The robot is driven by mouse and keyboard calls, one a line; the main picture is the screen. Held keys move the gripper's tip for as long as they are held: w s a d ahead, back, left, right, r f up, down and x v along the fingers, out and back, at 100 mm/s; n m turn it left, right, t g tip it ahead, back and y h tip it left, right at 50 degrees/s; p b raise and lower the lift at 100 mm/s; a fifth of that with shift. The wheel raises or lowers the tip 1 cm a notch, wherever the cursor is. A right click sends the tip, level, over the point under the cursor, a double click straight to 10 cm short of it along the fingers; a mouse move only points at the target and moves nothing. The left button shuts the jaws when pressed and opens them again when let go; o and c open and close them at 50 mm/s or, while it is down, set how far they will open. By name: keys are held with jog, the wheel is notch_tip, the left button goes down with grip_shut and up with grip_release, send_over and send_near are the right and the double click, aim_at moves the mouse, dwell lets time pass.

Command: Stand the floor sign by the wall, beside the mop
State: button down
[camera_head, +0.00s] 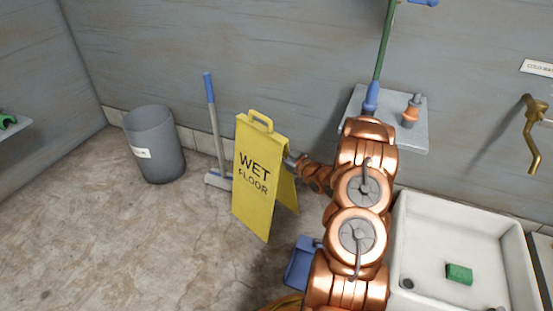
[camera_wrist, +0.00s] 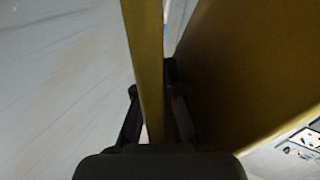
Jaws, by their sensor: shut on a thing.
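The yellow floor sign (camera_head: 254,178) reads "WET FLOOR" and stands upright with its two panels spread. My gripper (camera_head: 291,161) reaches it from the right and is shut on the edge of one panel near the top. In the wrist view my gripper (camera_wrist: 152,90) has a finger on each side of the yellow panel (camera_wrist: 144,45) of the sign. I cannot tell whether the sign's feet touch the floor. A mop-like tool with a blue grip and grey pole (camera_head: 215,130) leans on the wall, left of and behind the sign. Its flat head (camera_head: 217,180) is on the floor.
A grey bin (camera_head: 155,145) stands by the wall at left. A shelf (camera_head: 405,132) holds an orange bottle (camera_head: 411,111); a green pole (camera_head: 384,50) rises beside it. A white sink (camera_head: 425,225) holds a green sponge (camera_head: 459,274). A blue object (camera_head: 300,262) lies low near my arm. The front-left floor is clear.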

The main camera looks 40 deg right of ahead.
jog(key=shift+f+b, duration=0.35)
jog(key=shift+f, duration=1.15)
jog(key=c, duration=1.3)
grip_release()
jog(key=shift+f, duration=0.1)
jog(key=shift+s+d, duration=0.1)
jog(key=shift+s, duration=0.3)
jog(key=s+p, duration=0.1)
jog(key=s, duration=0.2)
jog(key=s+d, duration=0.1)
jog(key=s, duration=0.3)
jog(key=s+p, duration=0.1)
jog(key=s, duration=0.3)
jog(key=shift+d+p, duration=0.3)
jog(key=shift+p, duration=0.05)
